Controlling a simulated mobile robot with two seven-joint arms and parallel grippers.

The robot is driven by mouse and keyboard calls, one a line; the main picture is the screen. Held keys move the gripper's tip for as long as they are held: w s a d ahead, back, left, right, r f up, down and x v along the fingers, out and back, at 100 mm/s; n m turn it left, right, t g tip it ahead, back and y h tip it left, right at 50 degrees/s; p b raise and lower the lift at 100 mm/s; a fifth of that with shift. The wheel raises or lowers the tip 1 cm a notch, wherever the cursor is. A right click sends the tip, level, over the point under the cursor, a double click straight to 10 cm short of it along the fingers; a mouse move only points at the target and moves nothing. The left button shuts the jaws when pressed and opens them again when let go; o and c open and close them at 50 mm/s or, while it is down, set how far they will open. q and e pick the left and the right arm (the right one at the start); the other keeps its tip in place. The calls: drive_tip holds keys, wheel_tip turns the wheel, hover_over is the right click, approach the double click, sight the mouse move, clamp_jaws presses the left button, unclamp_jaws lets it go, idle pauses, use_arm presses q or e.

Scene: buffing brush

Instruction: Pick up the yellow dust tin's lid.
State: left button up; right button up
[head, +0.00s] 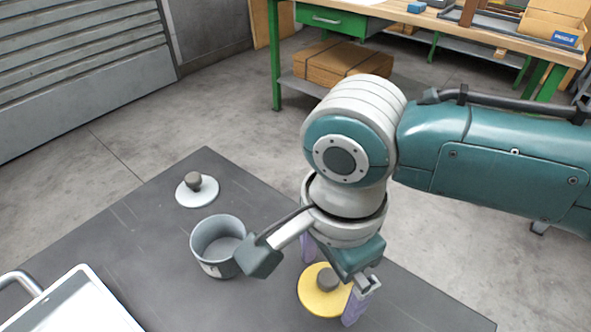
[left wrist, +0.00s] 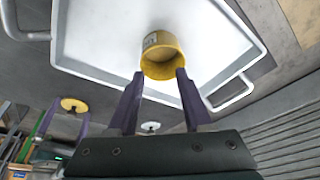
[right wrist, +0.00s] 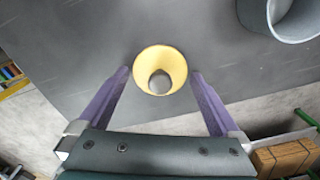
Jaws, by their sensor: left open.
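The yellow dust tin's lid (head: 312,300), a yellow disc with a dark grey knob (head: 327,279), lies on the dark table under my right gripper (head: 333,276). In the right wrist view the lid (right wrist: 160,57) and its knob appear between and just beyond the spread fingertips (right wrist: 160,74); the gripper is open and empty. The open yellow tin (left wrist: 163,61) stands on the white tray in the left wrist view. My left gripper (left wrist: 161,74) is open, its fingertips on either side of the tin's near edge; contact is unclear. The lid also shows there (left wrist: 74,104).
A grey tin (head: 207,258) stands open left of my right gripper. Its pale lid with a dark knob (head: 197,190) lies behind it. The white tray (head: 85,308) with metal handles is at the front left. A green workbench (head: 335,20) stands beyond.

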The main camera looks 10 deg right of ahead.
drive_tip(key=c, duration=1)
drive_tip(key=shift+c, duration=0.2)
drive_tip(key=shift+r, duration=0.1)
